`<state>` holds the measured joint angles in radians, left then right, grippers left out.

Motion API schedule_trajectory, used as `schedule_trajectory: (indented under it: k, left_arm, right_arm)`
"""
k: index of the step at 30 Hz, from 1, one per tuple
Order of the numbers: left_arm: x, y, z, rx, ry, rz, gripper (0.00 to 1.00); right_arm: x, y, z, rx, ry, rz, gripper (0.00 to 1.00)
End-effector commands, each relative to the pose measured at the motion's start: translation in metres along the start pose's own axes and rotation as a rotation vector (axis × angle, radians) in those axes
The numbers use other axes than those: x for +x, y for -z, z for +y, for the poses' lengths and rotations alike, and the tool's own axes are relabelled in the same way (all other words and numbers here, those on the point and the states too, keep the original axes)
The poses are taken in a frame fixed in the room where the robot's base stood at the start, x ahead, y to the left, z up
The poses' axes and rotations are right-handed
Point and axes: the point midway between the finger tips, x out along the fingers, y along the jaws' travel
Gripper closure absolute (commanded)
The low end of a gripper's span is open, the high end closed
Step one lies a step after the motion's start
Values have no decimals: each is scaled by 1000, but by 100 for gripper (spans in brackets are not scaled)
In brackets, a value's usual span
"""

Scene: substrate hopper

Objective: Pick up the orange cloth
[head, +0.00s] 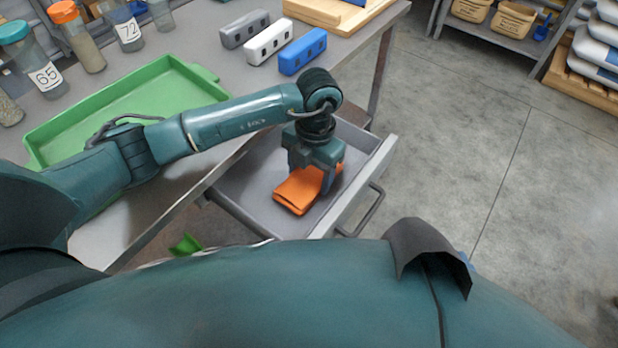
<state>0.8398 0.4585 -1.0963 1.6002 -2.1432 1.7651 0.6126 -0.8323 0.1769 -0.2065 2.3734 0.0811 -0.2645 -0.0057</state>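The orange cloth (297,194) lies folded in the open grey drawer (240,188) under the table. My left gripper (312,180) points down into the drawer, right over the cloth. Its fingers are at the cloth, with orange showing on both sides of them. One finger shows at the right; the other is hard to make out, so I cannot tell whether they are closed on the cloth. My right gripper is not in view.
A green tray (190,72) lies on the grey table, near jars (42,72) with numbered labels. Grey, white and blue blocks (302,52) stand at the table's right edge. The drawer handle (366,212) sticks out to the right. The floor (480,150) there is clear.

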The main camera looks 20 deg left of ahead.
Motion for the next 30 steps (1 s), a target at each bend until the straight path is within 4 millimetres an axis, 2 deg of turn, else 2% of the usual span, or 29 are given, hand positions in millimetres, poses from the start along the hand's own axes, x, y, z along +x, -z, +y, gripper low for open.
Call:
schedule_trajectory:
  k: [1, 8, 14, 17, 30]
  left_arm:
    - [0, 0, 0, 0, 0, 0, 41]
    - [0, 0, 0, 0, 0, 0, 60]
    - [-1, 0, 0, 0, 0, -1, 60]
    - [-7, 0, 0, 0, -1, -2, 60]
    - [-86, 10, 1, 1, -1, -3, 60]
  right_arm:
    - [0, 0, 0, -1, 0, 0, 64]
    - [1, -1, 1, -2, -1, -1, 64]
    - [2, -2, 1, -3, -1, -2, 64]
    - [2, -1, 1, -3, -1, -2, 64]
    - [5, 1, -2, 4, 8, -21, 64]
